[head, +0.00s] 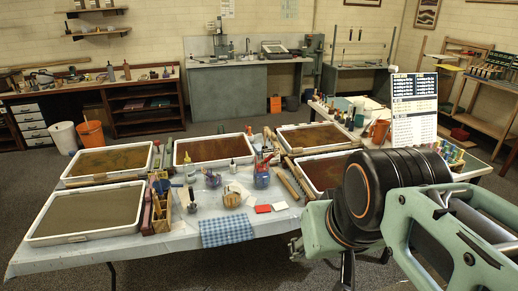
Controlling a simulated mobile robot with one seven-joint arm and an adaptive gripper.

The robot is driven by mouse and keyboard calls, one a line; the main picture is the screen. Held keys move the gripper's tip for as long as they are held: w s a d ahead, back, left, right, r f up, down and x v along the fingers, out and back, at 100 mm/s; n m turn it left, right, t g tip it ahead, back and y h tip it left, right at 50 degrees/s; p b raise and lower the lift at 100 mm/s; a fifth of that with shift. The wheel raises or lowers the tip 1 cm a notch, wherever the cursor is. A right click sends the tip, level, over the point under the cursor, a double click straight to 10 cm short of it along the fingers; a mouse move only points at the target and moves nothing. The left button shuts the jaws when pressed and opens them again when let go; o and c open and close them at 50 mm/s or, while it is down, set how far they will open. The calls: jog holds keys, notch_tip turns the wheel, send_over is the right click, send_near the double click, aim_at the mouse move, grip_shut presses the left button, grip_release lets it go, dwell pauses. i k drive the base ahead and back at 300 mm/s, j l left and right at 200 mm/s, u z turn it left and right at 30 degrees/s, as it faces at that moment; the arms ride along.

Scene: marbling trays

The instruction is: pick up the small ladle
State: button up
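I cannot pick out the small ladle with certainty. Small tools stand in the middle of the covered table (215,262), too small to tell apart. Among them are a wooden holder (161,212), a jar of tools (262,178) and a glass jar with wooden sticks (232,198). My arm comes in from the right, over the table's front right part. What seems to be my gripper (296,249) shows only as a small part at the arm's left end, right of the blue checked cloth. I cannot see whether it is open or shut. It is apart from the tools.
Shallow white-rimmed trays stand on the table, including a grey-brown one (42,236) at front left and a red-brown one (177,164) at the back. A blue checked cloth (227,230) lies at the front edge. A sign (413,108) stands behind my arm.

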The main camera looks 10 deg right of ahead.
aim_at(191, 198)
jog(key=i+u, duration=0.15)
jog(key=u, duration=0.2)
jog(key=i+u, duration=0.15)
jog(key=u, duration=0.2)
jog(key=i+u, duration=0.2)
jog(key=u, duration=0.2)
jog(key=i+l+u, duration=0.15)
jog(key=i, duration=0.25)
jog(key=i+l+u, duration=0.2)
jog(key=i+l, duration=0.1)
jog(key=i, duration=0.1)
